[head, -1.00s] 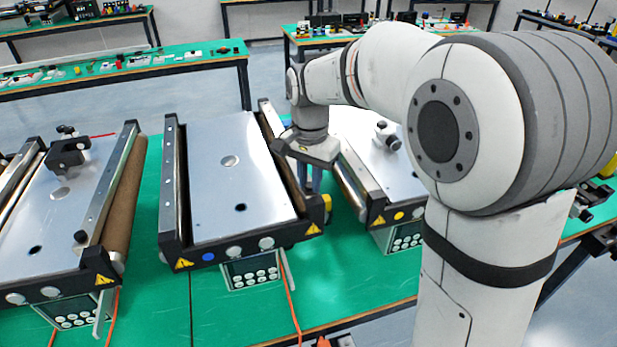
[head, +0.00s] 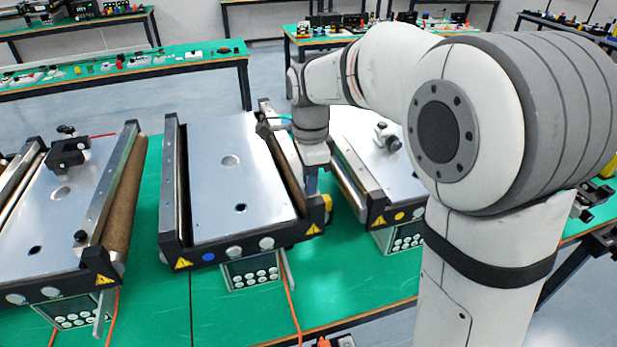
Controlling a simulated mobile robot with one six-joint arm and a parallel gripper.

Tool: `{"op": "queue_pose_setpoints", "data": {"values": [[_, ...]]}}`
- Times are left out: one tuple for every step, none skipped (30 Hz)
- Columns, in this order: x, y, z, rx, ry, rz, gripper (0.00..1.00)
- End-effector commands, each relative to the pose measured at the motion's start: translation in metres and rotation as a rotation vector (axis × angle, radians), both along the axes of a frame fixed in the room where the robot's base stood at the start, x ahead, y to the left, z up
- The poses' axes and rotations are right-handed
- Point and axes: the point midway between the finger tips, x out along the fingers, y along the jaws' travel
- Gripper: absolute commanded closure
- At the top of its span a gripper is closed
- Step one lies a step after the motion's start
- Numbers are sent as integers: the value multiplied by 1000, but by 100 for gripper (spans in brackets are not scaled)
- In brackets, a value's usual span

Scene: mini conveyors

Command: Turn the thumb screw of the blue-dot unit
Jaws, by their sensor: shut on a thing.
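The blue-dot unit is the middle mini conveyor (head: 220,170), with a silver top plate and a blue dot (head: 208,257) on its front end. My gripper (head: 311,190) points down at the front part of its right rail. Its fingers are shut on the thumb screw there, which the fingers hide. A yellow part (head: 327,202) shows just right of the fingertips, at the unit's front right corner.
Another conveyor (head: 50,215) stands to the left, with a black bracket on its plate. A yellow-dot conveyor (head: 405,180) stands close on the right, partly behind my arm. An orange cable (head: 290,300) hangs in front. Green bench top (head: 150,290) is bare between the left and middle units.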

Motion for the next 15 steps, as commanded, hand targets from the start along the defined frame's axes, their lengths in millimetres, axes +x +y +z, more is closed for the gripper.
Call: {"op": "queue_pose_setpoints", "data": {"values": [[0,0,0,-1,2,-14,100],[0,0,0,-1,2,-21,100],[0,0,0,-1,2,-29,100],[0,0,0,-1,2,-35,100],[0,0,0,-1,2,-40,100],[0,-1,0,-1,2,-44,100],[0,-1,0,-1,2,-47,100],[0,-1,0,-1,2,-48,100],[0,-1,0,-1,2,-50,100],[0,-1,0,-1,2,-51,100],[0,-1,0,-1,2,-52,100],[0,-1,0,-1,2,-52,100],[0,-1,0,-1,2,-52,100],[0,-1,0,-1,2,-52,100],[0,-1,0,-1,2,-52,100]]}}
